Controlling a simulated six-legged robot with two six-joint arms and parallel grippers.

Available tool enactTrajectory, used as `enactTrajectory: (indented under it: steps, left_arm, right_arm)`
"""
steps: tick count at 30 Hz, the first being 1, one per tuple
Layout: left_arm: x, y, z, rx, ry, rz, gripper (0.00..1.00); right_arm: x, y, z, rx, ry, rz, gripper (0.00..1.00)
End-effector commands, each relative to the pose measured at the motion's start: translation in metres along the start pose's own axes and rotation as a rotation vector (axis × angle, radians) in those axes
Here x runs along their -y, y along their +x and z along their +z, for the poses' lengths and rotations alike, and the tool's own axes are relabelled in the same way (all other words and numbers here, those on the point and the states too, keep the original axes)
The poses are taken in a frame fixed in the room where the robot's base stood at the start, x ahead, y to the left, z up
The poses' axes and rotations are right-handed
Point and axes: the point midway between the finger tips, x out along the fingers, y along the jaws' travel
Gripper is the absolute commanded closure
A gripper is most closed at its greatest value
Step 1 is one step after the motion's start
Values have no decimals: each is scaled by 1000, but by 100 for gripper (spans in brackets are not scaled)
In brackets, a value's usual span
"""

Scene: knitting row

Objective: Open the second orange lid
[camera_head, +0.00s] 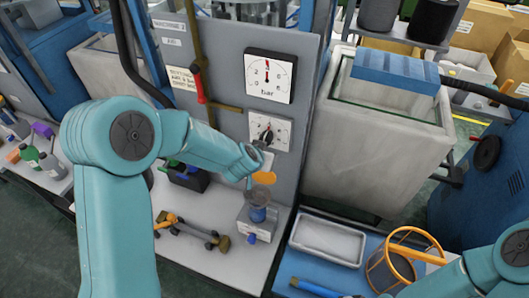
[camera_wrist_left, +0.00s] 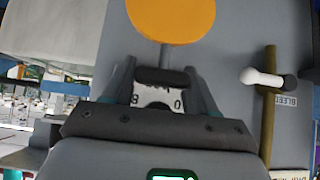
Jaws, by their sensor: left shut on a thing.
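An orange disc (camera_head: 264,178), perhaps a lid, shows flat on the grey panel just below the lower dial. In the left wrist view, which is upside down, the orange disc (camera_wrist_left: 172,18) is at the top, on a grey stem. My left gripper (camera_head: 262,150) is at the lower dial (camera_head: 283,132). In the left wrist view my left gripper (camera_wrist_left: 165,85) has its two fingers at either end of a black bar-shaped knob (camera_wrist_left: 162,76), shut on it. The disc is apart from the fingers. My right gripper is out of view; only part of that arm shows at lower right.
A pressure gauge (camera_head: 269,76) is above the lower dial. A red-handled valve (camera_head: 200,88) on a brass pipe is to the left. A dark cup (camera_head: 258,197) stands on a grey block below the disc. A white tray (camera_head: 328,240) and an orange-rimmed basket (camera_head: 390,268) are to the right.

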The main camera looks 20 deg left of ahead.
Motion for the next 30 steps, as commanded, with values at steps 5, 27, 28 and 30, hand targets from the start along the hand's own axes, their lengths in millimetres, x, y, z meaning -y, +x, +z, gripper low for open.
enactTrajectory:
  steps: [5,27,28,30]
  left_arm:
    - [-2,2,10,22,-3,5,98]
    - [-1,-52,0,6,-3,3,21]
    - [-1,-60,0,5,-3,3,21]
    - [-1,-80,0,6,-4,2,21]
  right_arm:
    - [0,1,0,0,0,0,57]
    - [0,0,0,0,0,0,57]
    - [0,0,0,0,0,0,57]
    - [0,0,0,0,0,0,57]
